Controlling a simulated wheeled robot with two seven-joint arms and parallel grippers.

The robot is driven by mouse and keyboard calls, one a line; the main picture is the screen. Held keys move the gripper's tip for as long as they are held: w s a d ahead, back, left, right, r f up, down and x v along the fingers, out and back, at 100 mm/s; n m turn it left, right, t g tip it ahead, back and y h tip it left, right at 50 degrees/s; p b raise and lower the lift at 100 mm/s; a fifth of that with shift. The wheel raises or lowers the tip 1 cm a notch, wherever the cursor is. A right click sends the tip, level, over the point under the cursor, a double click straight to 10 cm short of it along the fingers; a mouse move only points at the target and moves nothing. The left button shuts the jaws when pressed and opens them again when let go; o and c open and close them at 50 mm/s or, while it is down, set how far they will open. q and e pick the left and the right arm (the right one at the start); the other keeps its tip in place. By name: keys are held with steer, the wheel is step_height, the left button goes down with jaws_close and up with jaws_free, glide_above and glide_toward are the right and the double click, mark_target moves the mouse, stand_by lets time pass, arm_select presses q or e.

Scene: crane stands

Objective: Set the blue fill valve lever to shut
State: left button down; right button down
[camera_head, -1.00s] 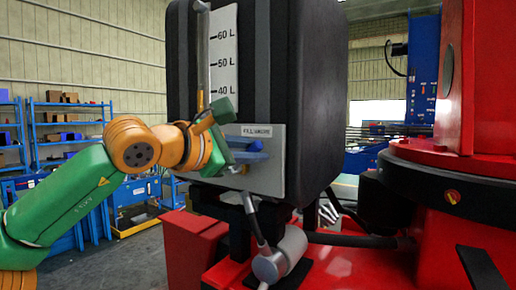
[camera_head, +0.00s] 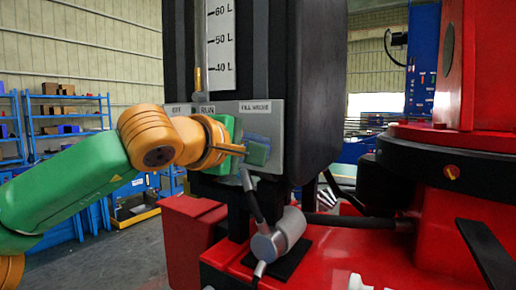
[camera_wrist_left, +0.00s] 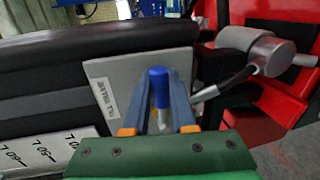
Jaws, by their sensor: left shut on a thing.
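The fill valve panel (camera_head: 222,112) is a grey plate low on the black tank, with a label that seems to read "FILL VALVE". My left gripper (camera_head: 258,147) reaches it from the left, its bluish fingers close to the plate. In the left wrist view, the blue lever (camera_wrist_left: 158,88) stands between the two fingers of the left gripper (camera_wrist_left: 160,100), which is shut on it. A metal part shows at the lever's lower end. In the head view the fingers largely hide the lever, so I cannot tell its exact setting. My right gripper is out of view.
The black tank (camera_head: 312,80) carries a white litre scale (camera_head: 221,45). OFF and RUN labels sit left of the valve label. A grey cylinder with a hose (camera_head: 280,235) stands below on the red base (camera_head: 335,262). Blue shelves (camera_head: 68,125) are behind at left.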

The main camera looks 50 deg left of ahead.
arm_select(q)
steer(key=shift+f, duration=0.2)
stand_by(0.4)
steer(key=c, duration=0.7)
jaws_free()
steer(key=shift+c, duration=0.2)
steer(key=shift+s+d+r+b, duration=0.1)
steer(key=shift+s+b, duration=0.2)
steer(key=shift+s, duration=0.1)
steer(key=b+v, duration=0.1)
steer(key=v, duration=0.5)
steer(key=shift+s, duration=0.1)
steer(key=shift+d, duration=0.1)
